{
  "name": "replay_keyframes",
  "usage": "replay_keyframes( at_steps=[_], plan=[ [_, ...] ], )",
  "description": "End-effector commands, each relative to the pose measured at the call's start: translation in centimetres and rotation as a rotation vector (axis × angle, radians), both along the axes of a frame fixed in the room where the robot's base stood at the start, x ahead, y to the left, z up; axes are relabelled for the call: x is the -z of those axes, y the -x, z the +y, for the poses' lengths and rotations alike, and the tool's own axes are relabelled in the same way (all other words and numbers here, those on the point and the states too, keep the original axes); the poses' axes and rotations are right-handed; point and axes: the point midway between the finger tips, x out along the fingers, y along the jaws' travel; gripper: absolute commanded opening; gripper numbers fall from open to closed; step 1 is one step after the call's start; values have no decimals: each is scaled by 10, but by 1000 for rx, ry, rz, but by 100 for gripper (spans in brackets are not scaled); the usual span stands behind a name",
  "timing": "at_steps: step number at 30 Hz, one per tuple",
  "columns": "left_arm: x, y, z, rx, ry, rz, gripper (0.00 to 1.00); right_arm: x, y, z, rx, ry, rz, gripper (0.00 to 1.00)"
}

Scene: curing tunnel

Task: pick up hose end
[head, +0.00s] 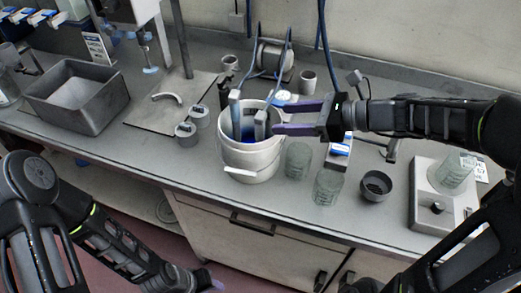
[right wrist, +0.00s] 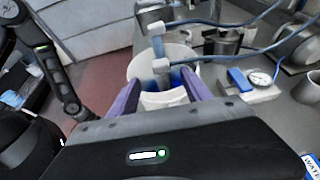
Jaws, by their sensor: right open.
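Two blue hoses come down to grey hose ends, one at the left (head: 236,107) and one nearer my right gripper (head: 262,122), both in a white bucket (head: 249,160) on the bench. Blue shows inside the bucket. In the right wrist view the grey ends (right wrist: 157,42) show above and between my fingers, over the bucket (right wrist: 186,54). My right gripper (head: 276,119) is open, its purple fingers at the bucket's right rim, close to the nearer hose end; contact cannot be told. My left gripper (head: 214,284) is low at the front, mostly hidden, away from the bench top.
Glass beakers (head: 298,160) and a dark cup (head: 375,185) stand right of the bucket. A gauge with a blue part (right wrist: 259,79) is beside it. A grey bin (head: 82,95) stands at the left, a hose reel (head: 275,60) behind.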

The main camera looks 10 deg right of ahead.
Motion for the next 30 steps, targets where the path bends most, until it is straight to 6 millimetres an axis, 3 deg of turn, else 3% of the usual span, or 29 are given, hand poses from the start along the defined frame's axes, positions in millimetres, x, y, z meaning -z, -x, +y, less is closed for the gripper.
replay_keyframes(
  at_steps=[12,23,30],
  plan=[
    [-2,0,0,0,-1,0,36,10,-13,19,-2,0,1,57],
    [-3,0,0,-1,-1,1,36,12,-16,23,-2,0,1,57],
    [-9,1,1,-1,-3,3,36,26,-33,45,-3,-2,3,57]
  ],
)
